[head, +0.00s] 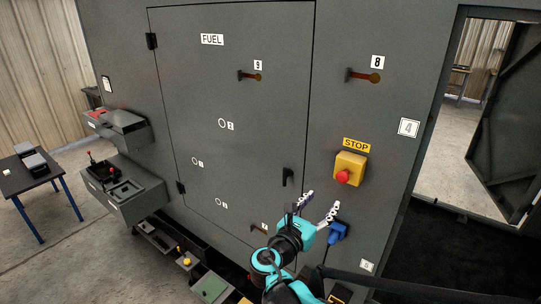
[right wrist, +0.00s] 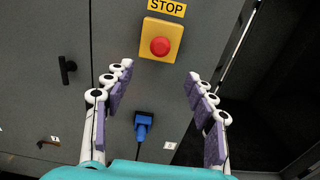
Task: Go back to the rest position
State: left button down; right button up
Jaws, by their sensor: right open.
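My right gripper (head: 319,204) is open and empty in front of the lower part of the grey enclosure (head: 240,130). In the right wrist view its two fingers (right wrist: 160,75) stand wide apart. The yellow emergency stop box (head: 350,168) with its red button (head: 342,176) is above it on the enclosure face. It also shows in the right wrist view (right wrist: 175,31), beyond the fingertips. A blue plug (head: 337,232) with a dark cable sits on the enclosure beside the gripper, and shows between the fingers in the right wrist view (right wrist: 143,124). My left gripper is not in view.
A black door handle (head: 288,177) is left of the stop box. Levers 9 (head: 250,76) and 8 (head: 362,76) are higher up. Open drawers (head: 122,190) jut out at the left near a small table (head: 30,173). A doorway (head: 462,110) opens at the right.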

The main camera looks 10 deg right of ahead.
jog(key=s+f+m+g+y+b, duration=0.1)
jog(key=s+f+m+y+b, duration=0.2)
jog(key=f, duration=0.4)
jog(key=s+d+f+m+g+y+b, duration=0.1)
jog(key=s+f+m+b, duration=0.3)
jog(key=f, duration=0.3)
jog(key=s+f+m+g+y+b, duration=0.1)
jog(key=s+f+m+g+b, duration=0.1)
jog(key=f+m+b, duration=0.4)
jog(key=s+a+f+m+y+b, duration=0.4)
jog(key=s+a+f+m+b, duration=0.1)
jog(key=f, duration=0.4)
jog(key=s+a+f+m+y+b, duration=0.4)
jog(key=s+a+f+m+b, duration=0.1)
jog(key=f+m, duration=0.3)
jog(key=shift+a+f+y, duration=0.4)
jog(key=shift+a+f, duration=0.05)
jog(key=shift+f, duration=0.1)
